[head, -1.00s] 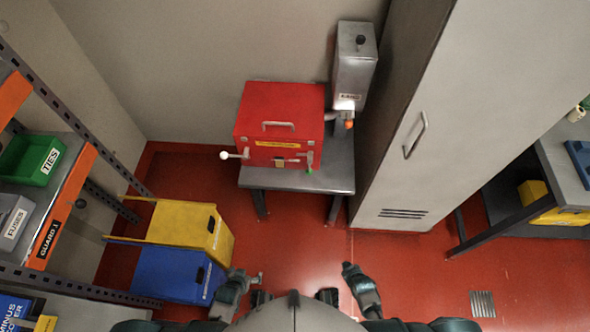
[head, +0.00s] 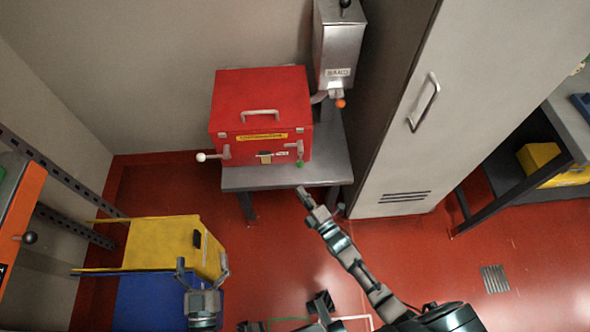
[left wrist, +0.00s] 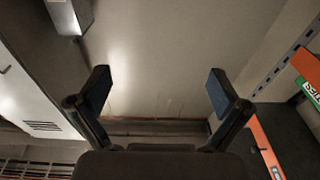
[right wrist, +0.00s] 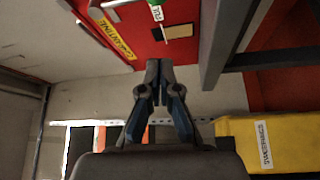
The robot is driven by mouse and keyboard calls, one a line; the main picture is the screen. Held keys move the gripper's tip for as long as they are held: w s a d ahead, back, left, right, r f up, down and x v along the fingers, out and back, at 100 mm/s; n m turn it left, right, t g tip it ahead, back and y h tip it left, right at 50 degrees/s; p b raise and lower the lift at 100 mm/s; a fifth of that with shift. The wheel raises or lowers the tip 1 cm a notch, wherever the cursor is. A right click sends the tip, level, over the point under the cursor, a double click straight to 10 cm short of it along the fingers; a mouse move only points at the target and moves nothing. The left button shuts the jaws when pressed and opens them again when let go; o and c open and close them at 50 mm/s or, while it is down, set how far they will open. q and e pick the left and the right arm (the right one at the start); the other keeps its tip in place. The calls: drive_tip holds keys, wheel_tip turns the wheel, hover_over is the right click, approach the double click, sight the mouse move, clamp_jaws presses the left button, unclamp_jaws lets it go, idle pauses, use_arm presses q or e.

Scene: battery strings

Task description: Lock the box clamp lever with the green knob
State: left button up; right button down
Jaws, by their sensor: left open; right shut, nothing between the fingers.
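The red box (head: 261,105) sits on a grey metal table at the back. On its front right is a clamp lever (head: 299,151), which points down to a green knob (head: 300,163). In the right wrist view the green knob (right wrist: 156,13) is at the top, beyond my fingers. My right gripper (head: 303,192) is shut and empty, a little below and in front of the green knob, apart from it. Its closed fingers show in the right wrist view (right wrist: 159,65). My left gripper (head: 202,266) is open and empty, low in front of the yellow bin; its spread fingers (left wrist: 158,78) face a bare wall.
A second lever with a white knob (head: 202,157) sticks out left of the box. A grey cabinet (head: 400,120) is close on the right. Yellow (head: 160,240) and blue (head: 140,300) bins stand at left.

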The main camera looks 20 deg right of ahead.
sight(300, 163)
drive_tip(key=b+x, duration=0.1)
drive_tip(key=x, duration=0.4)
drive_tip(key=b+x, duration=0.2)
drive_tip(key=x, duration=0.3)
drive_tip(key=shift+w+a+f, duration=0.15)
drive_tip(key=shift+a+f, duration=0.05)
drive_tip(key=shift+a, duration=0.05)
drive_tip(key=d, duration=0.3)
drive_tip(key=shift+s+f, duration=0.25)
drive_tip(key=shift+s, duration=0.05)
drive_tip(key=shift+d+b, duration=0.3)
drive_tip(key=shift+d, duration=0.1)
use_arm(q)
drive_tip(key=s+a+r+n+t, duration=0.1)
drive_tip(key=s+r+t, duration=0.3)
drive_tip(key=r+t, duration=0.3)
drive_tip(key=shift+a+h, duration=0.15)
drive_tip(key=shift+h, duration=0.25)
use_arm(e)
drive_tip(key=shift+r, duration=0.1)
use_arm(q)
drive_tip(key=shift+w+f, duration=0.1)
drive_tip(key=shift+w, duration=0.05)
